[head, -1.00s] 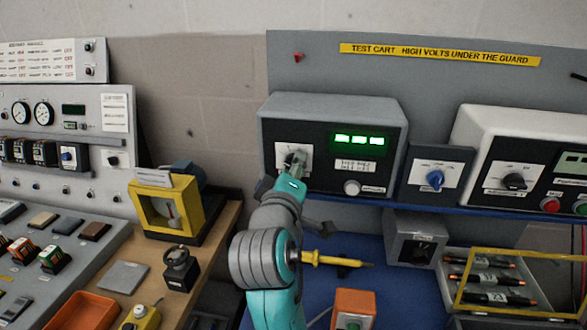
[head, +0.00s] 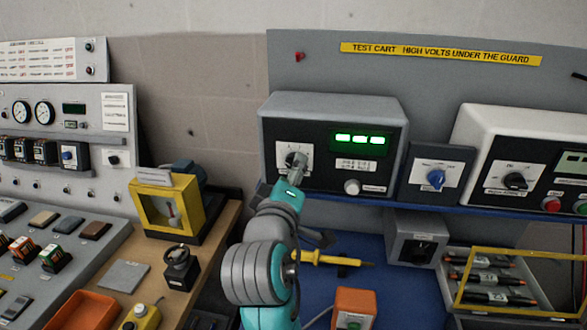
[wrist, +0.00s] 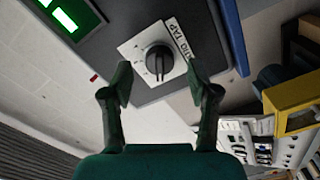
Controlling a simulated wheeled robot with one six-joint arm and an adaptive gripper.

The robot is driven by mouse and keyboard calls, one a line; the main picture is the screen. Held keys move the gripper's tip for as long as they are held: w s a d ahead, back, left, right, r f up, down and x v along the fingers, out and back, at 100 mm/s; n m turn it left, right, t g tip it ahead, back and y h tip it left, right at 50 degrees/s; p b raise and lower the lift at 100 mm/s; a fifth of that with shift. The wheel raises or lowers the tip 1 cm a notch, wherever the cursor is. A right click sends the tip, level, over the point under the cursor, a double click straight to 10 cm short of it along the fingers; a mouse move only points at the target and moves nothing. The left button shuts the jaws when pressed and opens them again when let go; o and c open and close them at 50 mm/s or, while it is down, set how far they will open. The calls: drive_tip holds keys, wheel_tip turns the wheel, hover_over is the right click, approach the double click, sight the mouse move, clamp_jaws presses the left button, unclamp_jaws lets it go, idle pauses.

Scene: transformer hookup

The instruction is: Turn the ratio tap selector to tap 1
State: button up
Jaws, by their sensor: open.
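The ratio tap selector (wrist: 157,59) is a black round knob on a white square plate, with part of its label readable in the wrist view. It sits at the left of a dark-fronted instrument (head: 330,150) with a green lit display; in the head view the knob (head: 296,159) shows just above my gripper (head: 293,178). In the wrist view my gripper (wrist: 158,80) is open, one finger on each side of the plate. The knob lies between and beyond the fingertips, apart from both. I cannot read the tap numbers or which one it points to.
A white button (head: 352,187) is low on the same front. A blue-knob box (head: 437,175) stands to the right. A yellow-handled tool (head: 335,259) lies below, beside my arm. A yellow frame (head: 168,208) stands at left.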

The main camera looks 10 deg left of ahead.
drive_tip(key=s, duration=0.9)
drive_tip(key=shift+s+a, duration=0.15)
drive_tip(key=shift+s, duration=0.1)
